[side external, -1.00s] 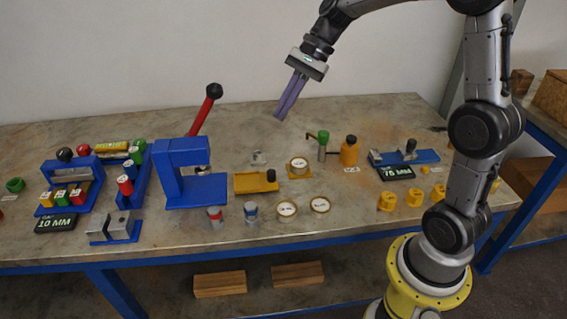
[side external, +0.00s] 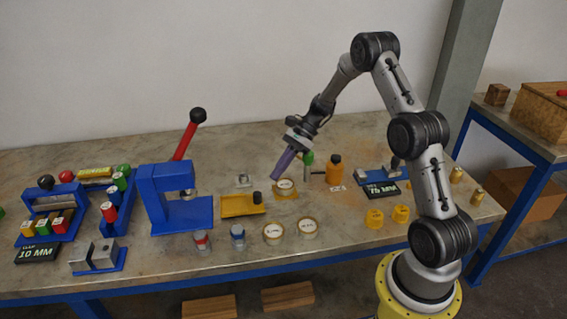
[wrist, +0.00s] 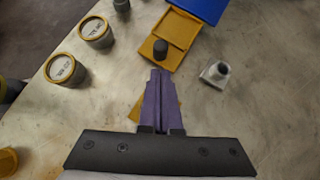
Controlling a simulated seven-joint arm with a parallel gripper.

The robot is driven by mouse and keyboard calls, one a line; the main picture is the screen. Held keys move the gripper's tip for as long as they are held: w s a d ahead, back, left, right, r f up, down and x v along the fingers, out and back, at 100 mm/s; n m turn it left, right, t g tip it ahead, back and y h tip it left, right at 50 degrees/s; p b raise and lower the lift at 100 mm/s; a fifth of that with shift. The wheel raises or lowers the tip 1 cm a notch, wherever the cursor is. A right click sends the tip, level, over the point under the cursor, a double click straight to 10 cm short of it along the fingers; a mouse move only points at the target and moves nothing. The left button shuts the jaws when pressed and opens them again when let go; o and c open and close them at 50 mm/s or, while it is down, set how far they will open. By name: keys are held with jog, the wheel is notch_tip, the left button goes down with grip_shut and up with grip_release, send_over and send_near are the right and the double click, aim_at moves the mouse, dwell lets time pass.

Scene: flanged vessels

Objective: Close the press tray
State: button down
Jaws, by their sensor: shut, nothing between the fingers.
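The press tray (side external: 237,206) is a flat yellow tray sticking out to the right of the blue press (side external: 160,200). A black knob (side external: 257,198) stands upright at its right end. In the wrist view the tray (wrist: 184,27) lies ahead of the fingertips, with its knob (wrist: 160,48) nearest them. My gripper (side external: 276,178) has purple fingers and is shut and empty. It points down above and to the right of the knob, apart from it. In the wrist view my gripper (wrist: 159,73) lines up closely with the knob.
A yellow base with a round-topped part (side external: 285,188) lies under and behind my fingers. A small grey metal part (wrist: 216,72) sits beside the tray. The press has a red lever (side external: 187,138).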

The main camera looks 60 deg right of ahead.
aim_at(227, 202)
jog(key=x, duration=0.5)
jog(key=w+a, duration=0.9)
jog(key=shift+s+r, duration=0.1)
dwell(0.3)
